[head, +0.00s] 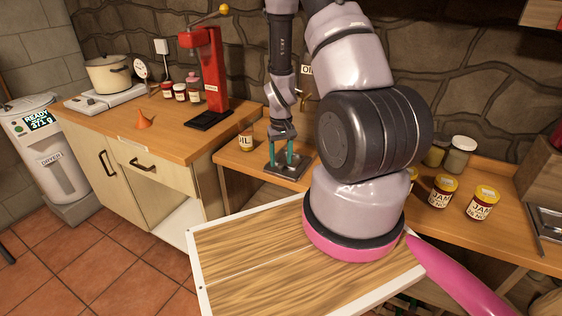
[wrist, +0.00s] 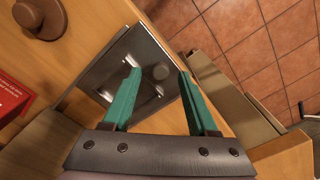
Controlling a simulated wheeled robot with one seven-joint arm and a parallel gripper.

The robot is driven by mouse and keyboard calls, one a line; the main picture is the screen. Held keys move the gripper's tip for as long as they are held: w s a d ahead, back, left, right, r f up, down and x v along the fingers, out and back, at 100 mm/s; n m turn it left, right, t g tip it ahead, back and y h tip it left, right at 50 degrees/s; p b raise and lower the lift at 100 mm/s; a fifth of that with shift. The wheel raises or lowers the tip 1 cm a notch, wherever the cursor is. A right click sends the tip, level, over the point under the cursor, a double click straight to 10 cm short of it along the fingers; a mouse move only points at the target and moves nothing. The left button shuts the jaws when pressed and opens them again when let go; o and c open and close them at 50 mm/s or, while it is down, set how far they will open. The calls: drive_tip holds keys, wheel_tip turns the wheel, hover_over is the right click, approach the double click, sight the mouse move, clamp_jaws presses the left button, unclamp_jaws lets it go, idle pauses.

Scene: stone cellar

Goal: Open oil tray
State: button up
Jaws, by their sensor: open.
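A flat dark metal tray (head: 288,173), which I take for the oil tray, lies on the lower wooden counter below an OIL sign (head: 307,70). In the wrist view the tray (wrist: 148,45) looks like a glossy square plate with light reflections. My gripper (head: 282,157) points down over the tray with its two green fingers apart and nothing between them. In the wrist view my gripper (wrist: 159,74) has its left finger over the tray and its right finger near the tray's edge. I cannot tell whether the fingertips touch it.
A jar labelled OIL (head: 245,137) stands left of the tray. A red press (head: 205,75) and an orange funnel (head: 144,122) are on the higher counter. Jam jars (head: 443,190) stand to the right. Open tiled floor (head: 130,265) lies at the front left.

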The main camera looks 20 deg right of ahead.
wheel_tip(320, 180, up, 10)
drive_tip(key=shift+f, duration=0.15)
idle(0.5)
drive_tip(key=s+a+r+m+t+y, duration=0.1)
drive_tip(key=s+a+r+t, duration=0.1)
drive_tip(key=r, duration=0.9)
drive_tip(key=s+a+r+m+t, duration=0.1)
drive_tip(key=a+r+t, duration=0.15)
drive_tip(key=r, duration=0.85)
drive_tip(key=s+a+r+t+y, duration=0.1)
drive_tip(key=s+a+r, duration=0.3)
drive_tip(key=s+r, duration=0.9)
drive_tip(key=shift+r+m+t, duration=0.4)
drive_tip(key=shift+t, duration=0.45)
